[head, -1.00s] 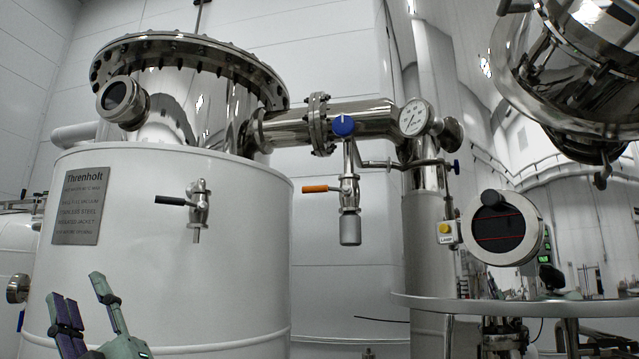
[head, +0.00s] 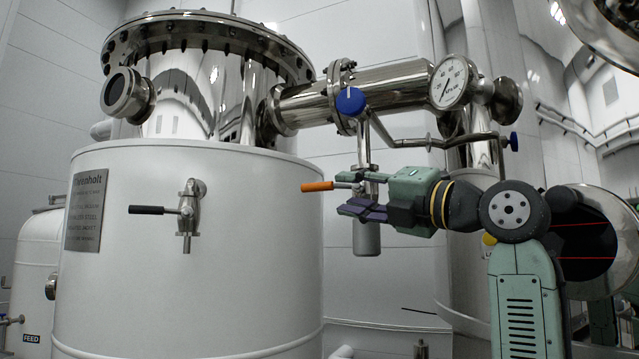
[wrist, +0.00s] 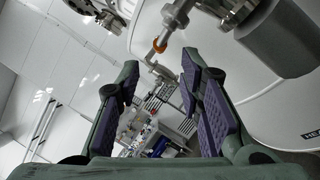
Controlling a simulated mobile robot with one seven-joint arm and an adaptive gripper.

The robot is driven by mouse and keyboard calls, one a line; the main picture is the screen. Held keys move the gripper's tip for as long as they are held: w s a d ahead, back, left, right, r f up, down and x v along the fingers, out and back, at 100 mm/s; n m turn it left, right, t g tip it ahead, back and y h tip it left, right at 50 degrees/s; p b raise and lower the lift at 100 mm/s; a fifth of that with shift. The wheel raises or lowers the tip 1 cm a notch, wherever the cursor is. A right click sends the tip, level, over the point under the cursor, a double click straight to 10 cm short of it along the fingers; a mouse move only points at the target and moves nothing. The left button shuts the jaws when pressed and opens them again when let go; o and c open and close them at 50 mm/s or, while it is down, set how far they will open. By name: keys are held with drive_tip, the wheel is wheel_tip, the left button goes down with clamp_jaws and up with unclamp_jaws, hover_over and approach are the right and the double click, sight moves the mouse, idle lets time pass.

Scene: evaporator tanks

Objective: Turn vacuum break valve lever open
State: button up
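A valve with an orange lever (head: 317,186) hangs below the steel pipe. The lever points left, about level, and a grey cylinder (head: 366,238) hangs under the valve. In the wrist view the orange lever end (wrist: 160,45) shows ahead and above the space between the fingers, with the grey cylinder (wrist: 285,40) at upper right. My gripper (head: 346,208) is just below the lever in the head view, its purple pads pointing left and partly covering the valve body. The wrist view shows the gripper (wrist: 160,85) open and empty. I cannot tell whether it touches the valve.
A second valve with a black lever (head: 147,210) sits on the white tank (head: 250,270). A blue knob (head: 350,101), a pressure gauge (head: 449,82) and the steel pipe (head: 400,88) are above my gripper. Left of the orange lever is open air before the tank.

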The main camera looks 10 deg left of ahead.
sight(320, 189)
drive_tip(key=p+x, duration=0.3)
drive_tip(key=x, duration=0.6)
drive_tip(key=shift+w+a+r, duration=0.1)
drive_tip(key=shift+w+a, duration=0.05)
drive_tip(key=shift+a, duration=0.15)
clamp_jaws()
idle(0.4)
